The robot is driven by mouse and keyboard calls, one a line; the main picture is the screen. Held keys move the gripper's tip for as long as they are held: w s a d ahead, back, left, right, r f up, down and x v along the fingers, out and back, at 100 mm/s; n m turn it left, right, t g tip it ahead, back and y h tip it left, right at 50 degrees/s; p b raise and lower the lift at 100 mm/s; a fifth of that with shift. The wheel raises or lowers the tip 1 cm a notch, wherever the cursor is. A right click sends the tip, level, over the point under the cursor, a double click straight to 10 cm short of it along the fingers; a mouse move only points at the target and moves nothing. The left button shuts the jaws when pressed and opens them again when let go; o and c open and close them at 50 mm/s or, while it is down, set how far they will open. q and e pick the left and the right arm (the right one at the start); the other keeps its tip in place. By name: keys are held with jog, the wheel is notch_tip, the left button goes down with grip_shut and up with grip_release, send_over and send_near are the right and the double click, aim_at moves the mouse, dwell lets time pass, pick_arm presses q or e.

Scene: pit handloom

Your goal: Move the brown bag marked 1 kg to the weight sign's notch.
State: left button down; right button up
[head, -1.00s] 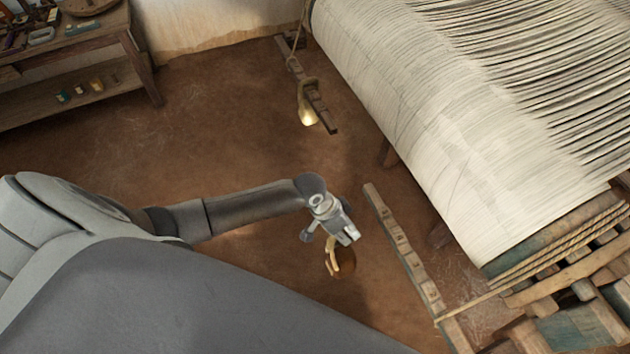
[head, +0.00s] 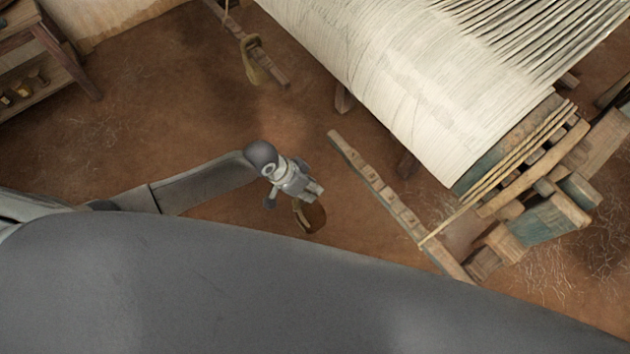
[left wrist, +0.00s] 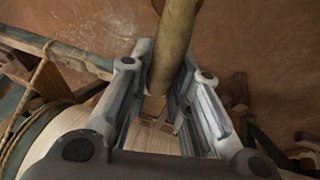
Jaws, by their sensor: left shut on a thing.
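My left gripper (head: 308,190) is shut on the looped handle of a brown bag (head: 314,217). The bag hangs below the fingers, over the brown floor, just left of a notched wooden beam (head: 383,191). In the left wrist view, a thick olive-brown handle (left wrist: 174,42) passes between the fingers of the left gripper (left wrist: 163,65). The bag's 1 kg mark does not show, and I cannot make out a weight sign. My right gripper is not in view.
A second, olive bag (head: 254,66) hangs at another notched beam (head: 270,62) farther back. The loom with its white warp (head: 400,90) fills the upper right. A wooden shelf (head: 60,55) stands at upper left. Open floor lies between.

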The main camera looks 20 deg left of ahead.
aim_at(292, 199)
pick_arm(q)
jog(key=shift+s+a+r+p, duration=0.2)
jog(key=shift+s+r+p, duration=0.05)
jog(key=shift+r+p, duration=0.05)
jog(key=shift+s+a+r+p, duration=0.15)
jog(key=shift+s+a+p, duration=0.5)
jog(key=shift+s, duration=0.1)
jog(key=shift+s+a+r+p, duration=0.15)
jog(key=shift+s+a+p, duration=0.55)
jog(key=shift+s, duration=0.3)
